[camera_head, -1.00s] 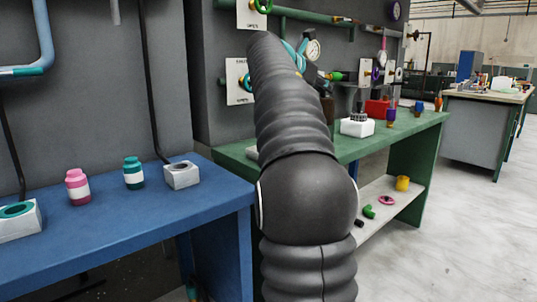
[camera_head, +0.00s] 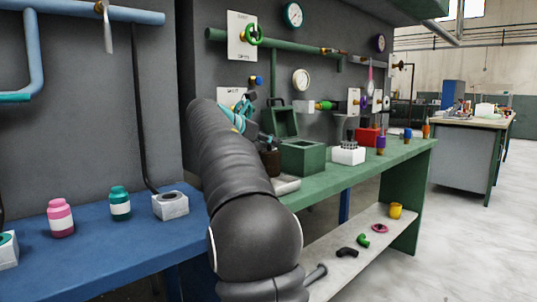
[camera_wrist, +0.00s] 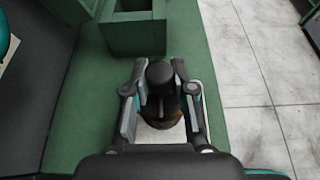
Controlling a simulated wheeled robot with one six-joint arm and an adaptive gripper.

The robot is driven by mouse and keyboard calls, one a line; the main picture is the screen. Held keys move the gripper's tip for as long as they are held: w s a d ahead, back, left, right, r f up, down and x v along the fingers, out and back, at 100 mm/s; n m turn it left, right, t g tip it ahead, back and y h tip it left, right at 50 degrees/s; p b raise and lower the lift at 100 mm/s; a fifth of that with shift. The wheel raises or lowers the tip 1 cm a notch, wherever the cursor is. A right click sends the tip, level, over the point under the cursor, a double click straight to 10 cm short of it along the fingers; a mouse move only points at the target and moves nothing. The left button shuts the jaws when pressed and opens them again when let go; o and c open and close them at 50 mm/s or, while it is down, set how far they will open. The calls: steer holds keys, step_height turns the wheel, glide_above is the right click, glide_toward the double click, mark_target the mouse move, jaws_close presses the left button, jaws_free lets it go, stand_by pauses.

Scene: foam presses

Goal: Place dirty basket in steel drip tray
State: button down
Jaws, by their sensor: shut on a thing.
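The dirty basket (camera_wrist: 162,112), dark with a rounded black top and a brownish lower part, is between the fingers of my gripper (camera_wrist: 160,90) in the wrist view. The fingers are shut on it from both sides. In the head view the basket (camera_head: 271,163) shows as a dark brown shape below my gripper (camera_head: 264,140), partly behind my arm. The pale steel drip tray (camera_head: 287,185) lies on the green bench, at the near side of the basket. In the wrist view the tray is partly hidden under the basket and gripper. I cannot tell whether the basket touches it.
An open green box (camera_head: 303,158) stands beside the basket on the green bench (camera_head: 350,175). A white block (camera_head: 348,155) and a red box (camera_head: 368,137) stand farther right. The blue bench (camera_head: 100,240) at left holds a pink jar (camera_head: 60,218) and a teal jar (camera_head: 120,204).

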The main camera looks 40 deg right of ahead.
mark_target(266, 151)
steer(key=shift+f+b, duration=0.4)
steer(key=shift+f, duration=1.2)
steer(key=shift+f, duration=0.2)
steer(key=c, duration=1)
jaws_free()
steer(key=shift+r, duration=0.15)
steer(key=shift+a+r, duration=0.2)
steer(key=shift+a, duration=0.15)
steer(key=p+v, duration=0.1)
steer(key=v, duration=1)
steer(key=shift+s+a+r, duration=0.1)
